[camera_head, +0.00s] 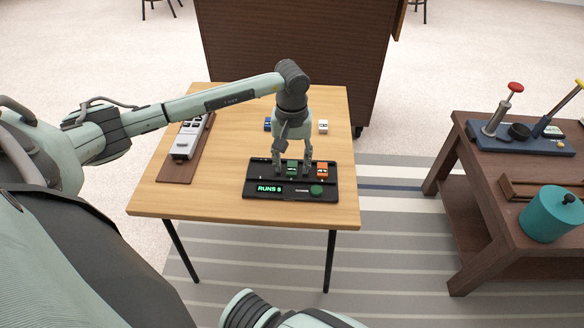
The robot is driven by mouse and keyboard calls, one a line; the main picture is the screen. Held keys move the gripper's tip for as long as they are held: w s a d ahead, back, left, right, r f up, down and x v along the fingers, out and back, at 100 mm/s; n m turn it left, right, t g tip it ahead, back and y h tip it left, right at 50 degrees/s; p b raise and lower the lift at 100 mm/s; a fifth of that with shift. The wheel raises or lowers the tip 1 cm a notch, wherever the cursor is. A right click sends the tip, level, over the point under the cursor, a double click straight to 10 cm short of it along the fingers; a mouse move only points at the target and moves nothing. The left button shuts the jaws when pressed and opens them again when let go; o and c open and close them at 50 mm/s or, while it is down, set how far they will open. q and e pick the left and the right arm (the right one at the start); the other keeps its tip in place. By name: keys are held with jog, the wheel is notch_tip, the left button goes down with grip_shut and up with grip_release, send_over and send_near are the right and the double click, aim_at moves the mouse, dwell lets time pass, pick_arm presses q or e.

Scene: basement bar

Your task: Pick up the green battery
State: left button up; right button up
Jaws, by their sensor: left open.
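The green battery (292,166) is a small green block in a slot of the black dock (255,194) near the front of the wooden table. My left gripper (292,172) points down over the dock, open, with one finger on each side of the green battery. I cannot tell whether the fingers touch it. Part of the battery's top is close under the gripper. My right gripper is out of view.
An orange block (322,169) sits in the dock to the right of the green battery. A blue block (267,124) and a white block (323,126) lie farther back. A grey device (187,140) on a brown board is at left. A dark side table (475,173) stands at right.

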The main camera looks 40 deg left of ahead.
pick_arm(q)
jog(key=shift+c, duration=0.5)
grip_shut()
jog(key=shift+r, duration=0.1)
